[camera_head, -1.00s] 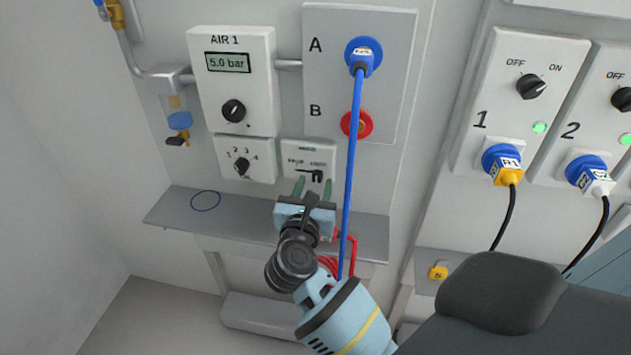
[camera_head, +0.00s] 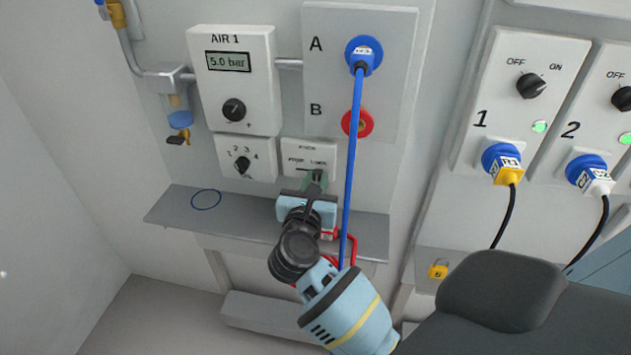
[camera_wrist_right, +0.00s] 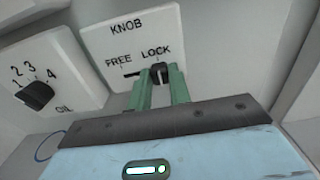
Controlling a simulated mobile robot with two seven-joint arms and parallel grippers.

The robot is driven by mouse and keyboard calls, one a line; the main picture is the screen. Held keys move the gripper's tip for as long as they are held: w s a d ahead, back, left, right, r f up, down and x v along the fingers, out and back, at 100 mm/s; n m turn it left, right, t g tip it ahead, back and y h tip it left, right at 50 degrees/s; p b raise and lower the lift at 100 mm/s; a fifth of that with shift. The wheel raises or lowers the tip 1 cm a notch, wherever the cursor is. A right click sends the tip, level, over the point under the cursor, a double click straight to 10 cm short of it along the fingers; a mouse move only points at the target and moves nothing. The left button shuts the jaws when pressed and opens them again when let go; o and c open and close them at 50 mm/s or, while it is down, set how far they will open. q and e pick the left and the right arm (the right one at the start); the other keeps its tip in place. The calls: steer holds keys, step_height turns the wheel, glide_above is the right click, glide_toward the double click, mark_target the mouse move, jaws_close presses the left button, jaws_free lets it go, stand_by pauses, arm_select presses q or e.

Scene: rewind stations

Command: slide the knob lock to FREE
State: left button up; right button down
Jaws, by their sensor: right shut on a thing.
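The knob lock panel (camera_head: 308,155) is a small white plate on the wall, below the A/B panel. In the right wrist view the panel (camera_wrist_right: 130,40) reads KNOB, with FREE on the left and LOCK on the right above a dark slot. The black slider (camera_wrist_right: 159,73) stands at the LOCK end. My right gripper (camera_head: 316,180) is at the panel's lower right; its green fingers (camera_wrist_right: 161,83) are shut on the slider, one on each side. The slot's FREE end is bare. My left gripper is not in view.
A grey shelf (camera_head: 170,212) with a blue ring (camera_head: 206,199) lies below. A blue hose (camera_head: 352,170) hangs from port A just right of my gripper. The numbered OIL dial panel (camera_head: 246,159) adjoins on the left. The AIR 1 box (camera_head: 232,85) is above.

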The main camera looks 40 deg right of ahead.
steer(key=w+a+b, duration=0.2)
steer(key=w+a, duration=0.1)
steer(key=shift+w+f, duration=0.15)
steer(key=shift+w, duration=0.15)
steer(key=shift+w+a, duration=0.2)
